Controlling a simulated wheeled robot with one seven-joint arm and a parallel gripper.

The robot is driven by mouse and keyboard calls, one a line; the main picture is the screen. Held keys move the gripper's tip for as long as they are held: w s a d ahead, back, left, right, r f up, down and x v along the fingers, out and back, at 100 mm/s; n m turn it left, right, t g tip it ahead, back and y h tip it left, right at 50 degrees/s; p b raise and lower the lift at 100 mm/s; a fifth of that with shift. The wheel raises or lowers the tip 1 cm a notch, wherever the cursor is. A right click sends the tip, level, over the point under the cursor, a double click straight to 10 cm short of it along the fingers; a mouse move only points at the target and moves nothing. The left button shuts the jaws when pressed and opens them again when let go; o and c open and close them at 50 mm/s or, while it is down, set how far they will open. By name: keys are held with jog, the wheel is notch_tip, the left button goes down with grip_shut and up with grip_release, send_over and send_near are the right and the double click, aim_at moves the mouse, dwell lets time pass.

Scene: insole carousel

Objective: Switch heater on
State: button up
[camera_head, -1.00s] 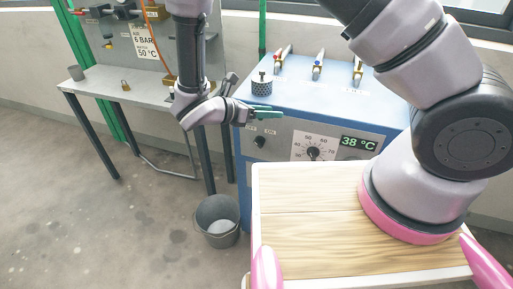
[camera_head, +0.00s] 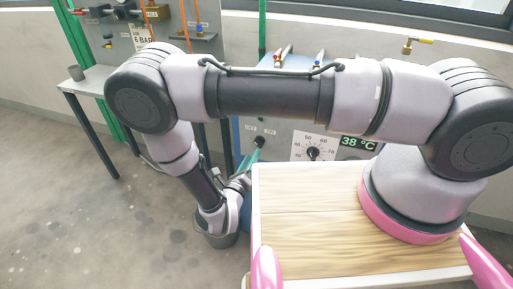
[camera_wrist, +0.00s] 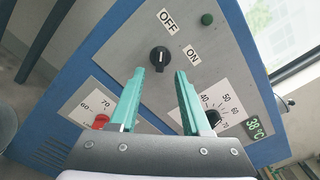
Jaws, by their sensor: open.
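The black rotary switch (camera_wrist: 160,58) on the heater's grey panel shows ahead of my gripper in the wrist view, close to the OFF label (camera_wrist: 168,21) and the ON label (camera_wrist: 192,55). I cannot tell surely which label it points at. My gripper (camera_wrist: 160,73) has two teal fingers, apart and empty, with the switch seen just beyond the gap between their tips. I see no contact. A dark green lamp (camera_wrist: 207,19) sits near the labels. In the head view the switch (camera_head: 259,141) is just above my gripper's fingers (camera_head: 251,158). The heater's display (camera_head: 359,143) reads 38 °C.
A white dial with a black knob (camera_head: 312,152) is right of the switch. A red knob (camera_wrist: 101,121) shows in the wrist view. The wooden board (camera_head: 310,220) lies close to my gripper. A grey bucket (camera_head: 216,240) stands below on the floor, partly hidden by my arm.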

aim_at(258, 145)
jog(key=x, duration=0.5)
jog(key=shift+w+d, duration=0.15)
jog(key=shift+w, duration=0.2)
grip_shut()
